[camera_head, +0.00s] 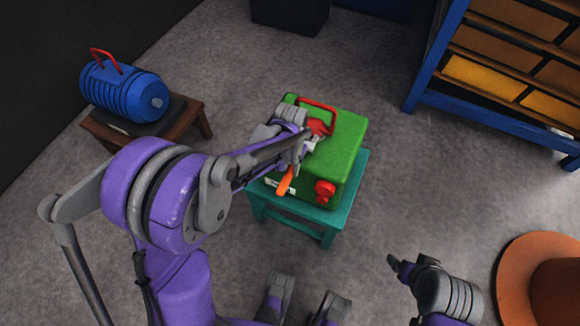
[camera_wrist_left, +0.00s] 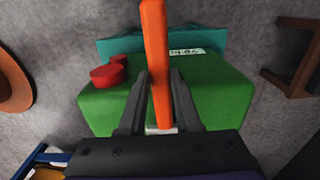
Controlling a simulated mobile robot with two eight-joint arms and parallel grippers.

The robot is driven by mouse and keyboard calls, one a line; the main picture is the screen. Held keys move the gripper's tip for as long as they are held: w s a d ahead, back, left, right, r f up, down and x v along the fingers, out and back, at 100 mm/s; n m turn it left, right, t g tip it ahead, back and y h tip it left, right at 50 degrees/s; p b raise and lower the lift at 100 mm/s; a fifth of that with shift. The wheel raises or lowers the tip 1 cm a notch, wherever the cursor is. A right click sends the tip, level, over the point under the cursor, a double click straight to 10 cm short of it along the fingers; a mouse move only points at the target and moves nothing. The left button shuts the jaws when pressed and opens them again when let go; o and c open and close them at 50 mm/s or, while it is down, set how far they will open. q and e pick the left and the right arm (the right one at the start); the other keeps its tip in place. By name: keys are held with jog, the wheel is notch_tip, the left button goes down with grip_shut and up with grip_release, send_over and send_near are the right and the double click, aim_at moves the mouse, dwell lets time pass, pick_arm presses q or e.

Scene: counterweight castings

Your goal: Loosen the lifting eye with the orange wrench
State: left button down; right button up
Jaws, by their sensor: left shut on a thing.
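A green casting (camera_head: 341,143) with a red arched handle (camera_head: 318,103) stands on a teal stool (camera_head: 349,190). A red knob-like part (camera_head: 325,190) sits on its near side; the left wrist view also shows this part (camera_wrist_left: 108,75). I cannot tell which red part is the lifting eye. My left gripper (camera_head: 299,154) is shut on the orange wrench (camera_head: 286,181), over the casting.
A blue ribbed machine (camera_head: 125,92) with a red handle sits on a brown wooden stool (camera_head: 196,112) at left. A blue rack (camera_head: 470,112) with orange-brown bins is at upper right. A round orange-brown object (camera_head: 515,270) is at lower right. Grey floor between them is clear.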

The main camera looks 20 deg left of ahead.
pick_arm(q)
jog(key=shift+d+n, duration=0.6)
jog(key=shift+d, duration=0.4)
jog(key=shift+w+d+n, duration=0.15)
jog(key=shift+d+n, duration=0.45)
jog(key=shift+d, duration=0.35)
jog(key=shift+w+d+n, duration=0.2)
jog(key=shift+d+n, duration=0.3)
jog(key=shift+d, duration=0.4)
jog(key=shift+w+d+n, duration=0.3)
jog(key=shift+d+n, duration=0.3)
jog(key=shift+d, duration=0.35)
